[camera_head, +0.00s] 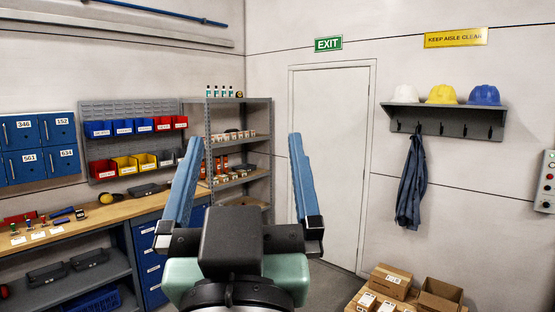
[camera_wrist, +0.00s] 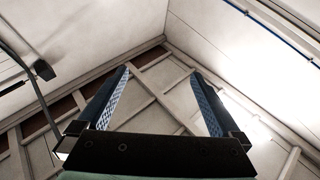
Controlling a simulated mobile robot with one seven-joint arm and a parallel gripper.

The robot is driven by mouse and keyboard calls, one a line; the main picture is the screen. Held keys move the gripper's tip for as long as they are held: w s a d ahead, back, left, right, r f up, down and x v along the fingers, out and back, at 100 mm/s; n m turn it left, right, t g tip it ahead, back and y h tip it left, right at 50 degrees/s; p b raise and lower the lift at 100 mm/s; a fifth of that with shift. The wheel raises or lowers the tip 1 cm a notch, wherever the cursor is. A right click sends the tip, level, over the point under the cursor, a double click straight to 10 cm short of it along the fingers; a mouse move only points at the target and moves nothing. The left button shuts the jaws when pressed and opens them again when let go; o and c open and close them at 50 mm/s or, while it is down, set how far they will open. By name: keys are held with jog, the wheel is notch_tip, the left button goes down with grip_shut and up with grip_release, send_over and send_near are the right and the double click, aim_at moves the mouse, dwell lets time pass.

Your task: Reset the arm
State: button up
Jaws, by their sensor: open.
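My gripper (camera_head: 243,165) is raised in front of the head camera, with its two blue fingers spread wide and pointing up. Nothing is between the fingers. In the wrist view my gripper (camera_wrist: 161,72) also shows open and empty, with the ceiling and upper walls behind it. The gripper touches nothing that I can see. My arm below the wrist is mostly out of view.
A wooden workbench (camera_head: 120,211) with small tools stands at the left, and a grey shelf unit (camera_head: 240,145) behind it. A white door (camera_head: 340,130) is at the back. Cardboard boxes (camera_head: 438,296) are stacked at the lower right.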

jog(key=s+d+r+m+t+h, duration=0.1)
jog(key=s+d+r+t+h, duration=0.1)
jog(key=s+r, duration=0.4)
jog(key=shift+d+r+t, duration=0.55)
jog(key=shift+d+t, duration=0.15)
jog(key=shift+w, duration=0.1)
